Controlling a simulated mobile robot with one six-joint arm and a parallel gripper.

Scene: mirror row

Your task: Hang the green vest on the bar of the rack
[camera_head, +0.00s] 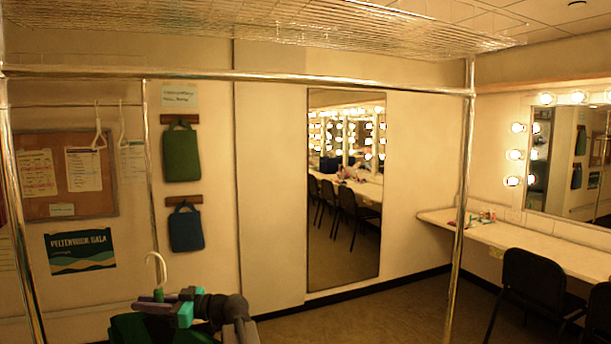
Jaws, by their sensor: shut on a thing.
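The green vest (128,328) is at the bottom left, mostly cut off by the frame's lower edge. Its hanger's pale hook (155,270) rises above it, open and free of any bar. My gripper (168,306), with teal and grey parts, is shut on the hanger just below the hook. The rack is a chrome frame, and its bar (270,78) runs across the upper picture, well above the hook. No garment hangs on this bar.
A wire shelf (250,22) lies above the bar. Chrome posts stand at left and right (460,200). Behind are empty white hangers (98,130), a corkboard (65,195), green and blue bags (181,153), a tall mirror (345,240), a counter (530,240) and a black chair (535,282).

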